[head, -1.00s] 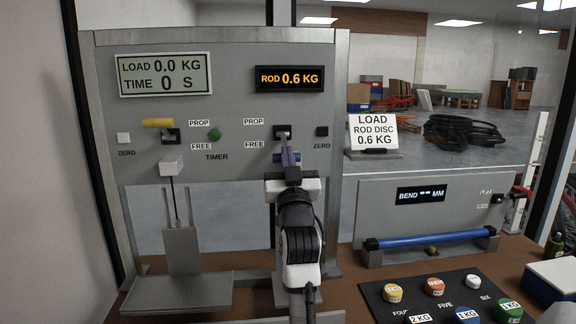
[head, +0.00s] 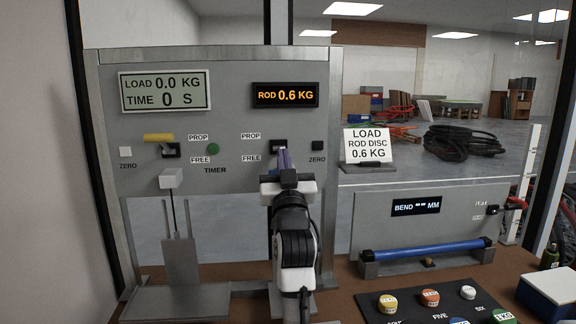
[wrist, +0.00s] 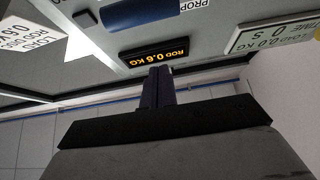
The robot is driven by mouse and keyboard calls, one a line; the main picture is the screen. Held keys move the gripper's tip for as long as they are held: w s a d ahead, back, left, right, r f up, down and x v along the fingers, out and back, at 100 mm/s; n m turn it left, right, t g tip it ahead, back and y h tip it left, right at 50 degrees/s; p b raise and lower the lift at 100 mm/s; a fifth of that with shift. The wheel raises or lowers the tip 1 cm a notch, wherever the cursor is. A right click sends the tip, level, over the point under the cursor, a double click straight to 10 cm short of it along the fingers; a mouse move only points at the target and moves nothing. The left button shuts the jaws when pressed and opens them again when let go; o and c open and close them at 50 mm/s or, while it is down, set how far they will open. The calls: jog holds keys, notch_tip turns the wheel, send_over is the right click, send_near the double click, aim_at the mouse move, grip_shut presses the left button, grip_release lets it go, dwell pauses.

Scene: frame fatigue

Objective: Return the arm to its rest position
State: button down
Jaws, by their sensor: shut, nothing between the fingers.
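My gripper (head: 284,161) is in front of the right half of the grey test panel (head: 228,65), below the amber ROD 0.6 KG display (head: 285,95). My arm stands upright below it in the head view. In the wrist view the dark fingers (wrist: 158,75) are together, with nothing between them, and point toward the panel. A blue bar (wrist: 140,12), probably the right lever's handle, lies beyond the fingertips and looks apart from them. In the head view that lever is mostly hidden behind my gripper.
A yellow-handled lever (head: 158,138) is at left on the panel. At right are a LOAD card (head: 367,147), a bend rig with a blue rod (head: 425,250), and a black mat (head: 372,312) with coloured weights. A grey wall (head: 40,160) is close at left.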

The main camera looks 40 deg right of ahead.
jog(key=f+b+v, duration=0.1)
jog(key=b+v, duration=0.1)
jog(key=v, duration=0.7)
jog(key=shift+w+f, duration=0.25)
jog(key=shift+f, duration=0.05)
jog(key=shift+d, duration=0.1)
